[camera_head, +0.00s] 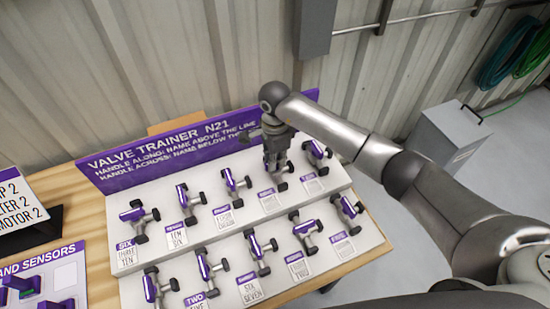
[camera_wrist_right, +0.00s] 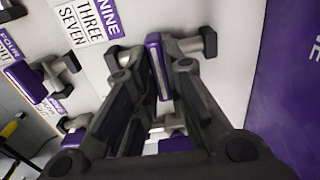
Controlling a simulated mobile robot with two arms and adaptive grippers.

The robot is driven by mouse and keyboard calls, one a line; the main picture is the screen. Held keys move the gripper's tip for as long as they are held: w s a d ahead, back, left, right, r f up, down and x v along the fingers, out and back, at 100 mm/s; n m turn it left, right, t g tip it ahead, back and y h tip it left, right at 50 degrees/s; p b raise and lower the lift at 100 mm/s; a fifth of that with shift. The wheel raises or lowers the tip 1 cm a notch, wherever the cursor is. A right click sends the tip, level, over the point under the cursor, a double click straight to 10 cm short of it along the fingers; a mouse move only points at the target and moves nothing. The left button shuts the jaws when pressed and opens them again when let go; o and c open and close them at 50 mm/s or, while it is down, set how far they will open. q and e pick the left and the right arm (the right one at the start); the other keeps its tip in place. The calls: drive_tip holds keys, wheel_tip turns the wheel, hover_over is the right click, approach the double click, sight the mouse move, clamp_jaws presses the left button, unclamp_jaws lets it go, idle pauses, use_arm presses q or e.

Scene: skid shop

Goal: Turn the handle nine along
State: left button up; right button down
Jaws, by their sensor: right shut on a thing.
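The valve trainer (camera_head: 310,230) is a white stepped panel with two rows of purple-handled valves. My right gripper (camera_head: 276,165) reaches down to the fourth valve of the back row. In the right wrist view, its fingers (camera_wrist_right: 155,75) are shut on a purple handle (camera_wrist_right: 154,58), one finger on each side. The label NINE, THREE, SEVEN (camera_wrist_right: 85,20) sits beside this valve. The handle runs roughly up and down in that view. A grey pipe end (camera_wrist_right: 205,42) sticks out to its right, so the handle looks across the pipe. The left gripper is not in view.
Neighbouring valves stand close on both sides, such as the back-row right one (camera_head: 317,150). A purple sign board (camera_head: 180,150) rises behind the rows. A grey box (camera_head: 448,135) stands on the floor at right. Another panel (camera_head: 45,280) lies at left.

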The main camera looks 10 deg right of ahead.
drive_tip(key=m+b, duration=0.2)
drive_tip(key=m, duration=0.1)
drive_tip(key=shift+f+b, duration=0.15)
drive_tip(key=shift+b, duration=0.2)
drive_tip(key=m+b, duration=0.3)
drive_tip(key=m, duration=0.2)
drive_tip(key=shift+m, duration=0.4)
drive_tip(key=m+b, duration=0.2)
drive_tip(key=m, duration=0.2)
drive_tip(key=shift+m, duration=0.3)
drive_tip(key=shift+m+b, duration=1)
drive_tip(key=shift+m, duration=1.3)
drive_tip(key=shift+r, duration=0.2)
drive_tip(key=c, duration=1.5)
unclamp_jaws()
